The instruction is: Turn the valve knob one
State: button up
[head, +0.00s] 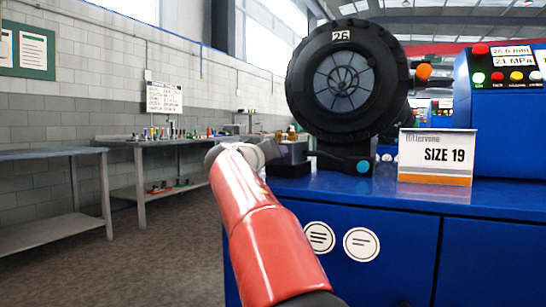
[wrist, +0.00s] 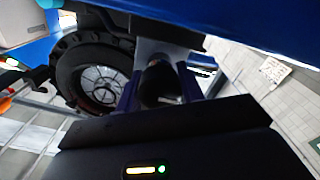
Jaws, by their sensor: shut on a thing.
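My red arm reaches forward in the head view, ending at the left side of the crimper. In the wrist view my gripper (wrist: 160,92) has its two bluish fingers on either side of a dark round part, which I take to be the valve knob (wrist: 158,78). The fingers are shut on it. In the head view the wrist covers this part, so the knob is not clear there. Small brass-coloured pieces (head: 291,133) show just beyond the wrist, on a dark block (head: 293,154). The knob's turn angle cannot be told.
The large black crimper head (head: 345,80), marked 26, stands on a blue cabinet (head: 480,245). It also shows in the wrist view (wrist: 97,82). Grey benches (head: 45,153) line the left wall; the floor between is clear.

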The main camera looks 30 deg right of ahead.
jog(key=shift+n, duration=0.9)
jog(key=o, duration=1)
jog(key=shift+a, duration=0.15)
jog(key=b+v, duration=0.1)
jog(key=v, duration=0.6)
jog(key=shift+s+a+b, duration=0.25)
jog(key=shift+b, duration=0.05)
